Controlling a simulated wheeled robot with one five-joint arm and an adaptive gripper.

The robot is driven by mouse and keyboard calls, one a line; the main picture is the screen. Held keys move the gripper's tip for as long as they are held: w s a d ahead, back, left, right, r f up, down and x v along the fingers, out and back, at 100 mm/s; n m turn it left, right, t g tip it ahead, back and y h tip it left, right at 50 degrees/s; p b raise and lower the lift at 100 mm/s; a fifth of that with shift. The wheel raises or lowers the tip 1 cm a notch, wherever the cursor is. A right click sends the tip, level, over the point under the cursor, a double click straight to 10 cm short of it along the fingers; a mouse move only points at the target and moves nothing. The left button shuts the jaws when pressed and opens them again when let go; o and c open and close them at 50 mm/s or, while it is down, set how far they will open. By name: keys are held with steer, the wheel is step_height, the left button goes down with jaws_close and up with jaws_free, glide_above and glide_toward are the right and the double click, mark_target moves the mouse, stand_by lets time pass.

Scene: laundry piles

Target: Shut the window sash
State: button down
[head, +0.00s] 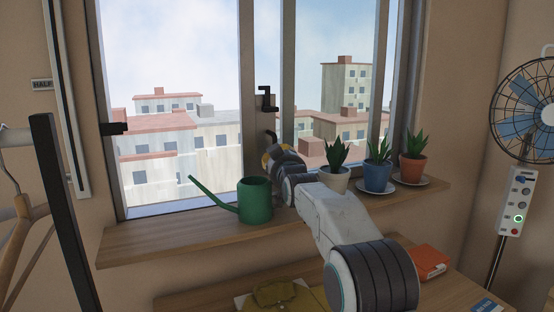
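The window sash's upright stile (246,60) stands near the middle of the window and carries a black handle (267,99). A black catch (114,129) sits on the left side of the window frame (108,165). A wide space lies between this stile and the left frame, so the sash appears open. My gripper (270,148) is at the end of my arm, close to the lower part of the stile and below the handle. My arm hides much of it. I cannot tell whether it touches the stile or whether its fingers are open.
A green watering can (255,200) stands on the wooden sill (150,240), left of my arm. Potted plants in white (336,180), blue (376,175) and orange (412,167) pots stand right of it. A fan (525,110) is far right; a hanger rack (62,210) is left.

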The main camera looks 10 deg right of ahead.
steer(key=c, duration=1.1)
jaws_free()
steer(key=shift+d, duration=0.3)
steer(key=shift+s, duration=0.1)
steer(key=shift+s, duration=5.85)
